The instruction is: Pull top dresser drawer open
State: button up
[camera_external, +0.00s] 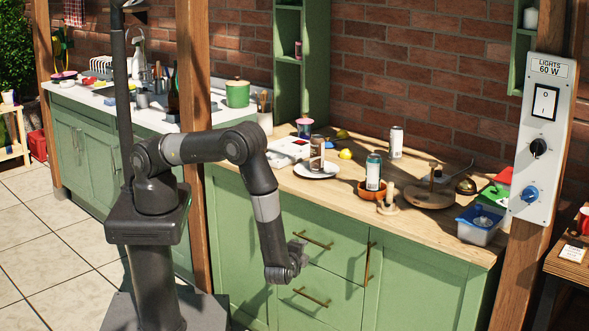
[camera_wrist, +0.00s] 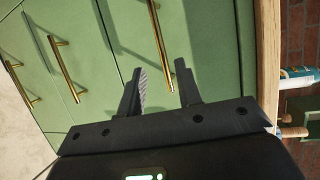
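The green dresser (camera_external: 420,290) has a top drawer (camera_external: 342,256) with a horizontal brass handle (camera_external: 316,241), and the drawer looks closed. In the wrist view the picture is turned, and this handle (camera_wrist: 158,45) runs up and down.
A lower drawer handle (camera_external: 311,297) sits beneath, and a vertical door handle (camera_external: 368,263) is to the right. The wooden countertop (camera_external: 330,195) above holds cans, a bowl and a plate. A wooden post (camera_external: 194,150) stands left of the dresser.

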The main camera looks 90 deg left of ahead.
aim_at(311, 241)
jog(key=x, duration=1)
jog(key=shift+a, duration=0.15)
jog(key=shift+c, duration=0.2)
grip_shut()
